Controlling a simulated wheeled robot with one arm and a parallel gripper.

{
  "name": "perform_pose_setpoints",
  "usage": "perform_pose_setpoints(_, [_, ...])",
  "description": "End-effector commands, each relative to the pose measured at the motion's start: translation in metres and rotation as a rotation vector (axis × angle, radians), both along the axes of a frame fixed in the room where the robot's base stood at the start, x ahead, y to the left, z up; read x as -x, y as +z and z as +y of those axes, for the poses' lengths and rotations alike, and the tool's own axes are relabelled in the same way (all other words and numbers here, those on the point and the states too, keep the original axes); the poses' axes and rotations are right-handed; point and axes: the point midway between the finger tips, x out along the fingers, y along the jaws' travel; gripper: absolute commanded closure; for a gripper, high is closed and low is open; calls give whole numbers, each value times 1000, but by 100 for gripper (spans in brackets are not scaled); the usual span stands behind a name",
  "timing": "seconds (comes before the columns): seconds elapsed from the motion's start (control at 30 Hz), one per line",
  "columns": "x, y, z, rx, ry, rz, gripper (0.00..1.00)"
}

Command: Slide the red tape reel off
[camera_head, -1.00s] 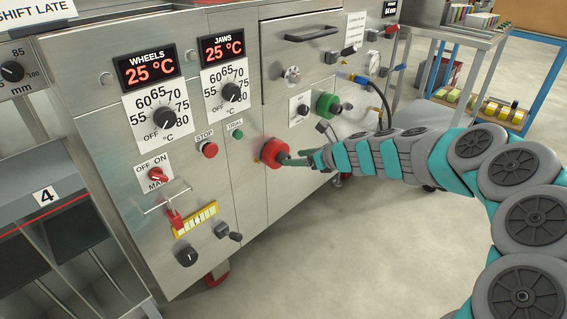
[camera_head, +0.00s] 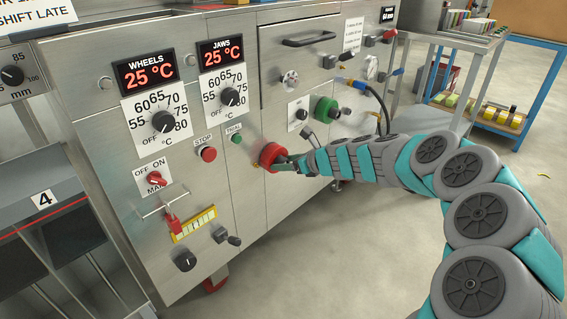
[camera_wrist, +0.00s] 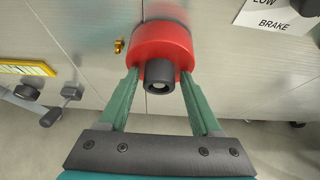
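The red tape reel (camera_head: 268,154) sits on the front of the steel machine. In the wrist view the reel (camera_wrist: 160,42) is a red drum with a dark round hub (camera_wrist: 159,77) sticking out toward me. My gripper (camera_head: 283,163) is at the reel, coming from the right. In the wrist view the green fingers of my gripper (camera_wrist: 159,88) are apart, one at each side of the reel's near end. The tips overlap its left and right edges. Whether they press on it cannot be made out.
A brass fitting (camera_wrist: 119,46) is just left of the reel. A green reel (camera_head: 325,109) is mounted up and right. The STOP button (camera_head: 208,154) and a yellow gauge (camera_head: 194,225) are to the left. A trolley (camera_head: 452,43) stands behind. Floor at the front is open.

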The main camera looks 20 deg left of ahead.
Motion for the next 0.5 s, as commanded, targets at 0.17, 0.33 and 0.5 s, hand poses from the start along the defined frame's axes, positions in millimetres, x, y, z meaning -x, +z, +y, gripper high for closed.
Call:
perform_pose_setpoints(0.17, [-1, -2, 3, 2, -4, -2, 63])
perform_pose_setpoints(0.33, [-1, -2, 3, 2, -4, -2, 82])
perform_pose_setpoints(0.5, [-1, -1, 3, 2, -7, -2, 93])
